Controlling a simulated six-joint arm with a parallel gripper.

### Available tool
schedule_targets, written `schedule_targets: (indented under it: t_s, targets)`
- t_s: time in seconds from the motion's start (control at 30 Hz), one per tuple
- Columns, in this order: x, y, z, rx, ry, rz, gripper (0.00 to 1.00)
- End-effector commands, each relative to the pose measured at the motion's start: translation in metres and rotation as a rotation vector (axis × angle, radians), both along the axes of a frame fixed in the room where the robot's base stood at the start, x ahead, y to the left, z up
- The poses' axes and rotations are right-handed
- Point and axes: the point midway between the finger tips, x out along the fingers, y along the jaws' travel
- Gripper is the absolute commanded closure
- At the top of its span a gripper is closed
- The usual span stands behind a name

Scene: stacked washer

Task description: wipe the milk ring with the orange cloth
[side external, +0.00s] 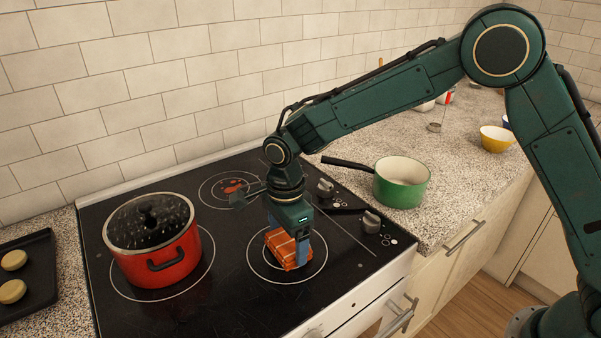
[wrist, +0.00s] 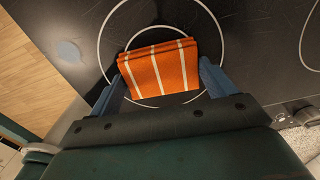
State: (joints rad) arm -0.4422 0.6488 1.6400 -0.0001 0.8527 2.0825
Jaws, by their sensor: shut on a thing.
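The orange cloth (side external: 284,250) with pale stripes is a folded pad over the front burner ring of the black cooktop (side external: 190,313). It also shows in the wrist view (wrist: 158,68). My gripper (side external: 287,243) points down and is shut on the cloth, with a blue finger at each side in the wrist view (wrist: 160,76). The cloth is at or just above the glass; I cannot tell if it touches. A pale grey-blue patch (wrist: 68,51) lies on the glass outside the burner circle. I cannot make out a milk ring for certain among the white burner circles.
A red pot (side external: 160,250) with a lid stands left on the cooktop. A reddish stain (side external: 234,187) marks the back burner. Knobs (side external: 371,221) line the right side. A green saucepan (side external: 401,184) stands on the counter; a dark tray (side external: 30,272) lies far left.

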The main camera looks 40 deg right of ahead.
Motion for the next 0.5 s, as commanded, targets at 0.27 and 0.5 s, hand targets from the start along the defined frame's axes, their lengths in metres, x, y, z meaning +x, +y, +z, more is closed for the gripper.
schedule_targets:
  t_s: [0.27, 0.5]
  targets:
    - [0.0, -0.027, -0.001, -0.002, 0.002, -0.003, 0.39]
    - [0.0, -0.049, -0.001, -0.001, 0.001, -0.003, 0.39]
